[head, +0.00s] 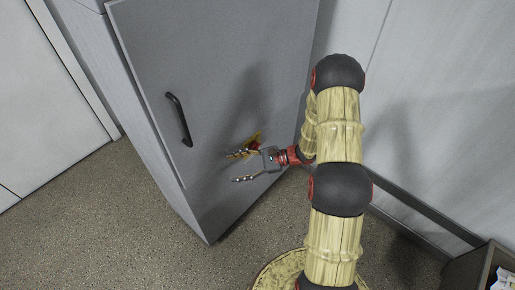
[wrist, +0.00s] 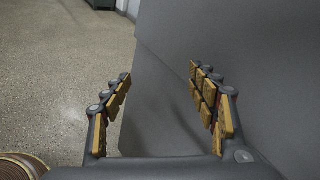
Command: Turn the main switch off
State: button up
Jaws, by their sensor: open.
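A grey cabinet (head: 215,60) stands ahead, with a red and yellow main switch (head: 254,142) low on its front. The switch is partly hidden behind my gripper (head: 237,167) in the head view, and its setting cannot be made out. My gripper is open and empty, with its fingers pointing left across the cabinet front, close to the switch. I cannot tell whether a finger touches it. In the wrist view my gripper (wrist: 158,75) shows two spread fingers with yellow pads against the grey cabinet face (wrist: 230,35); the switch does not show there.
A black handle (head: 179,119) sticks out from the cabinet front, left of my gripper. A grey wall (head: 440,110) is at the right. An open box (head: 464,273) stands at the lower right. The speckled floor (head: 95,220) at the left is clear.

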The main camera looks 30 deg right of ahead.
jog(key=w+d+f+m+t+h, duration=0.2)
jog(key=w+d+f+m+t, duration=0.2)
jog(key=d+f+m+t, duration=0.35)
jog(key=m+t+h+p, duration=0.1)
jog(key=m+t+h, duration=0.3)
jog(key=h, duration=0.3)
send_near(255, 147)
jog(key=w, duration=0.1)
jog(key=b+x, duration=0.1)
jog(key=x, duration=0.6)
jog(key=shift+w+f, duration=0.3)
jog(key=shift+w, duration=0.1)
jog(key=shift+g, duration=0.25)
jog(key=shift+c, duration=0.7)
jog(key=c, duration=1)
